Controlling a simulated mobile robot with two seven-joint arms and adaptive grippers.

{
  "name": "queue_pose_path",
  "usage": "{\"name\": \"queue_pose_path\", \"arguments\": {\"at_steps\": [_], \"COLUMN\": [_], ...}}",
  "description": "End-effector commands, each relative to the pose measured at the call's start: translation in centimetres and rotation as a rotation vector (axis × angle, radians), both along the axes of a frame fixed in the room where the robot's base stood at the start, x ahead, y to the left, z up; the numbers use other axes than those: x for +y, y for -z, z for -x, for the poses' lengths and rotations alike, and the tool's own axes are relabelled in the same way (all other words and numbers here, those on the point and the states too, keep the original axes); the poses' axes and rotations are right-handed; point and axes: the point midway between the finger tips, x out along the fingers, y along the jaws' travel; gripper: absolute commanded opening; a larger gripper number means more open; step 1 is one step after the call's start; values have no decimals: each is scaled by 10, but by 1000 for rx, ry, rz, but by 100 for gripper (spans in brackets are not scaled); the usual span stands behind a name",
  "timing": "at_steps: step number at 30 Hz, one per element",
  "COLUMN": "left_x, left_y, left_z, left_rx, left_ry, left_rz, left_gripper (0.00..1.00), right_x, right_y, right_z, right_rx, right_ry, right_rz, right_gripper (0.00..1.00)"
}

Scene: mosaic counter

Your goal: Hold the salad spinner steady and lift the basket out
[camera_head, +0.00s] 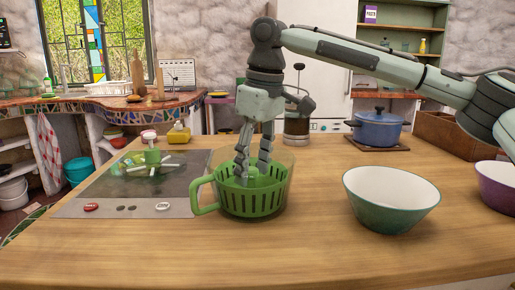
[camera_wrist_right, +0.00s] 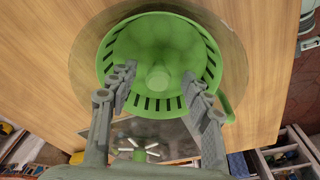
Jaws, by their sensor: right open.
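The green slotted basket (camera_head: 250,203) sits inside the clear bowl (camera_head: 287,165) of the salad spinner, upright on the wooden counter. A green handle (camera_head: 196,196) sticks out at its left. My right gripper (camera_head: 252,177) points straight down into the basket from above. Its fingers are open, one on either side of the raised green centre hub (camera_wrist_right: 158,78) in the right wrist view. I see a gap between the fingers and the hub, so nothing is gripped. The basket (camera_wrist_right: 115,48) also shows there. My left gripper is in neither view.
A green-knobbed piece with pale spokes (camera_head: 152,158) rests on the dark cooktop (camera_head: 120,185) to the left. A green-and-white bowl (camera_head: 391,200) stands to the right, with a purple bowl (camera_head: 497,188) beyond it. A blue pot (camera_head: 379,132) is behind. The front counter is clear.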

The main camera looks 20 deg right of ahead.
Motion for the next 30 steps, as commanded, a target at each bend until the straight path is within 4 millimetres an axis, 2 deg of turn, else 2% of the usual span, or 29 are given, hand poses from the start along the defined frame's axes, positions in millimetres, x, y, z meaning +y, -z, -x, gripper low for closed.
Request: {"name": "queue_pose_path", "arguments": {"at_steps": [3,8,19,30], "left_x": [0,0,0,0], "left_y": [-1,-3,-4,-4], "left_z": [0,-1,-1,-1], "left_rx": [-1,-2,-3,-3], "left_ry": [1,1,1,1], "left_rz": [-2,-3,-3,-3], "left_gripper": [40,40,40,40], "right_x": [1,3,3,4], "right_y": [18,33,38,37], "right_z": [-2,-4,-5,-5], "right_rx": [0,-1,-2,-3], "right_ry": [0,1,1,1], "right_rz": [0,0,-2,-1], "right_gripper": [49,49,48,2]}}
